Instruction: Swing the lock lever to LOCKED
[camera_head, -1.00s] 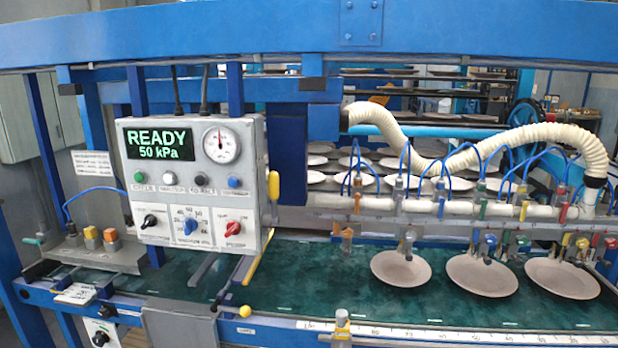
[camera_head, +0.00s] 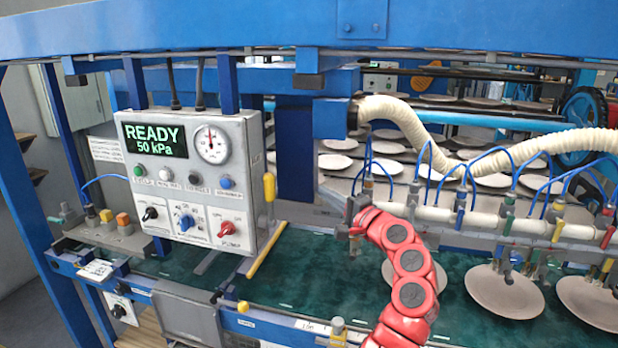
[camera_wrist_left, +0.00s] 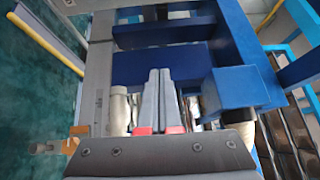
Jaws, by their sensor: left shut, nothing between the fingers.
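No part is clearly marked as the lock lever, so I cannot tell which one it is. A yellow handle (camera_head: 269,187) stands upright on the right side of the control box (camera_head: 251,150). A lever with a yellow ball knob (camera_head: 243,307) is at the front rail below the box. My left gripper (camera_head: 353,212) is to the right of the control box, above the green belt and apart from both yellow parts. In the left wrist view, its two grey fingers (camera_wrist_left: 159,75) lie together, empty, before a blue frame. My right gripper is not in view.
The display reads READY, 50 kPa. A yellow bar (camera_head: 266,251) slants across the green belt (camera_head: 310,265). Plates (camera_head: 504,292) hang at the right under a white pipe (camera_head: 490,217) with blue hoses. A blue beam (camera_head: 250,30) crosses above.

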